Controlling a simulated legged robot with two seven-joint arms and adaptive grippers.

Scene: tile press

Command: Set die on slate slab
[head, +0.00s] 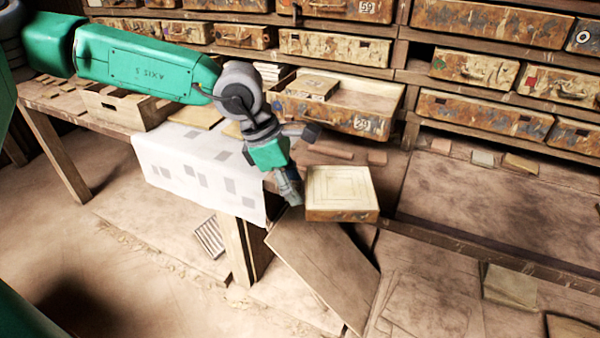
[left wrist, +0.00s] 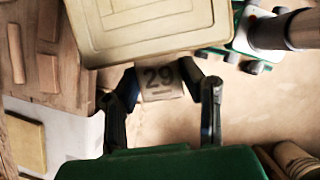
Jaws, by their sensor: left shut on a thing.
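The die (head: 340,187) is a pale square block with concentric square lines on top and worn wooden sides. My left gripper (head: 293,185) holds it from its left side, raised above a leaning board. In the left wrist view the die (left wrist: 150,25) fills the top. The left gripper (left wrist: 162,84) is shut there on its tab marked 29. A flat grey-green slab (head: 510,287) lies at the lower right of the head view, well apart from the die; I cannot tell whether it is the slate slab. My right gripper is not in view.
A white patterned cloth (head: 200,165) covers a table's end left of the die. A drawer marked 29 (head: 345,108) stands open behind it, with loose tiles in front. The leaning board (head: 322,262) is below. The surface at right (head: 465,205) is mostly clear.

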